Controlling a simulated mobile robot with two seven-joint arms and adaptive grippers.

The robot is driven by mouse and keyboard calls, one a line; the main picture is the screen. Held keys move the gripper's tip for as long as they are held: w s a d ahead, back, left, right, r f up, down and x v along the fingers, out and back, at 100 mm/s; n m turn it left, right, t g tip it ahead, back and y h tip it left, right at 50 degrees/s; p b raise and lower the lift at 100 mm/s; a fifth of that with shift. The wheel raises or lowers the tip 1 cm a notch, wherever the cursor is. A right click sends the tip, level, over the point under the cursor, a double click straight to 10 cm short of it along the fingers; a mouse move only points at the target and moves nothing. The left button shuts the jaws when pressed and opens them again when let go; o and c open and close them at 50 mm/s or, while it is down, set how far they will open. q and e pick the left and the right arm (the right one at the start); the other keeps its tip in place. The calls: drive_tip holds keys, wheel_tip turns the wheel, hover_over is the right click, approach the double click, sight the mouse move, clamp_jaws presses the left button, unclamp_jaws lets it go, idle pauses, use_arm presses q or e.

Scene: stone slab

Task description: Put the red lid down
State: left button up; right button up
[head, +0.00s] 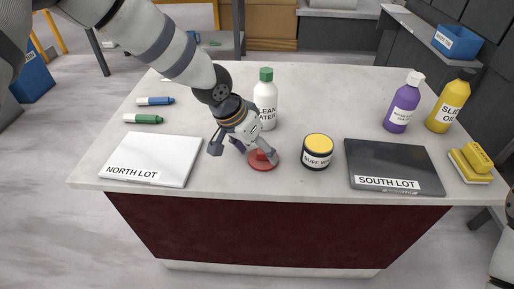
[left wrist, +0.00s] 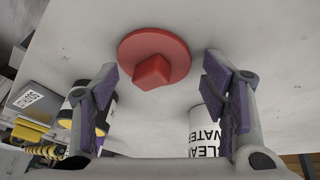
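The red lid (head: 262,160) is a flat red disc with a block-shaped knob, lying on the slab (head: 215,195) near its front edge. In the left wrist view the lid (left wrist: 153,58) lies flat with its knob up, ahead of the fingertips. My left gripper (head: 238,150) is open, its fingers spread and apart from the knob in the left wrist view (left wrist: 170,88). In the head view one finger overlaps the lid's edge; I cannot tell if it touches. My right gripper is not in view.
A yellow-topped buff jar (head: 317,152) stands right of the lid, and a white clean water bottle (head: 265,105) behind it. The North Lot panel (head: 150,158) lies left, the dark South Lot panel (head: 393,165) right.

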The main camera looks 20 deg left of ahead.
use_arm(q)
drive_tip(key=shift+r, duration=0.3)
drive_tip(key=p+v, duration=0.2)
drive_tip(key=v, duration=0.9)
drive_tip(key=shift+s+r, duration=0.2)
drive_tip(key=shift+r, duration=0.15)
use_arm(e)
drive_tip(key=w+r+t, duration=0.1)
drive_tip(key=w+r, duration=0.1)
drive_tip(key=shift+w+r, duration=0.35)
use_arm(q)
drive_tip(key=shift+a, duration=0.15)
